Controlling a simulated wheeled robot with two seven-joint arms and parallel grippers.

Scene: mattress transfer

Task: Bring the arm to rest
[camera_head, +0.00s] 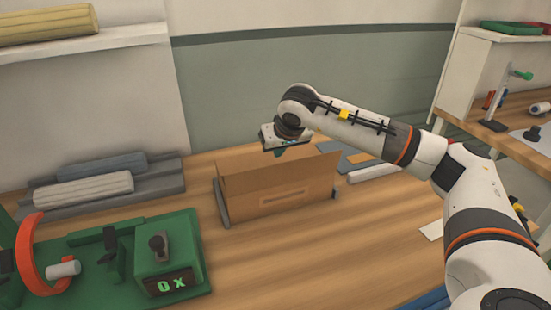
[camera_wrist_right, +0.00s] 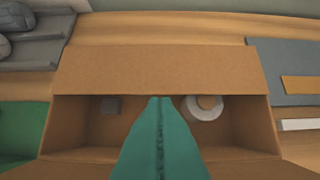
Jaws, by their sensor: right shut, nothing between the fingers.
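My right arm reaches in from the right in the head view. Its gripper (camera_head: 286,148) hangs above the open cardboard box (camera_head: 280,190) on the wooden table. In the wrist view the shut teal fingers (camera_wrist_right: 160,105) point down over the box (camera_wrist_right: 160,70), with nothing between them. The fingers hide the middle of the box floor. My left gripper is not in view.
A green fixture (camera_head: 165,255) with an orange ring (camera_head: 28,262) stands at the left front. A grey rack (camera_head: 160,178) holds rolled pieces behind it. Flat strips (camera_head: 365,165) lie right of the box. Shelves stand at the right. The front middle of the table (camera_head: 290,260) is clear.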

